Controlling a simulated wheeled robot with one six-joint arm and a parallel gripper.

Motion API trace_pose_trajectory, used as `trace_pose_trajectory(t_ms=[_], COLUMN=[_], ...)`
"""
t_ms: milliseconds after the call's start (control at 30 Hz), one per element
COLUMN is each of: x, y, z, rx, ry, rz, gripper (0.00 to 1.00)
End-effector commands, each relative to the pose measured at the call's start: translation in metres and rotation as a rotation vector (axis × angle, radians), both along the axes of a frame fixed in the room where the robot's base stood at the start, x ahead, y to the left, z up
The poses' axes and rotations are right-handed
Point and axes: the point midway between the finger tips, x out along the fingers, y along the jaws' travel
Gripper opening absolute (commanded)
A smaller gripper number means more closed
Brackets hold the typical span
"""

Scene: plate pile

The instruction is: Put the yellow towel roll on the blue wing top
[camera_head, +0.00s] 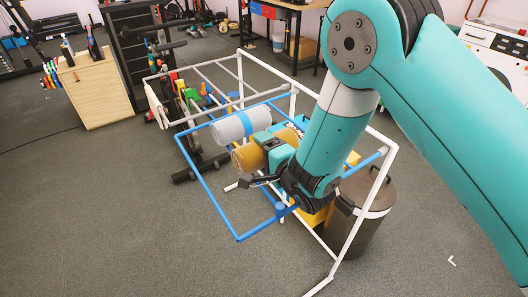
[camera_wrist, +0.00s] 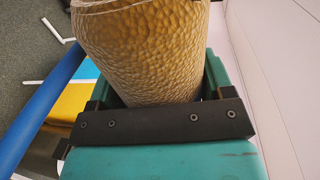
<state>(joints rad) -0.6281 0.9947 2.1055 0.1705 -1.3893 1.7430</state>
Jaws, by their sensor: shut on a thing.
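The yellow towel roll (camera_head: 246,158) is held by my gripper (camera_head: 270,147), with teal fingers around its middle. It lies roughly sideways and appears to be over the blue-piped wing (camera_head: 210,193). In the wrist view the textured roll (camera_wrist: 145,45) fills the space between the fingers of my gripper (camera_wrist: 160,80). A blue pipe (camera_wrist: 42,115) runs along the left there. I cannot tell whether the roll touches the wing. My arm hides part of the wing and of the roll's far end.
A grey roll with a blue band (camera_head: 232,126) is close behind the yellow roll. White pipes (camera_head: 375,190) frame the rack, and a dark bin (camera_head: 362,215) stands at its right. A yellow and blue thing (camera_wrist: 72,98) lies below. The front-left floor is clear.

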Motion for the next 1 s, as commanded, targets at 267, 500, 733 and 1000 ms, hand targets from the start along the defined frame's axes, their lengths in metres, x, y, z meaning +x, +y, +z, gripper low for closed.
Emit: trace_pose_trajectory(t_ms=[267,500,733,1000], x=[0.0,-0.001,-0.02,-0.055], y=[0.0,0.0,-0.014,-0.037], z=[-0.002,0.003,-0.002,0.009], rx=[0.0,0.0,0.002,0.001], ry=[0.0,0.0,0.001,0.001], rz=[0.0,0.0,-0.001,0.0], gripper=[0.99,0.99,0.99,0.99])
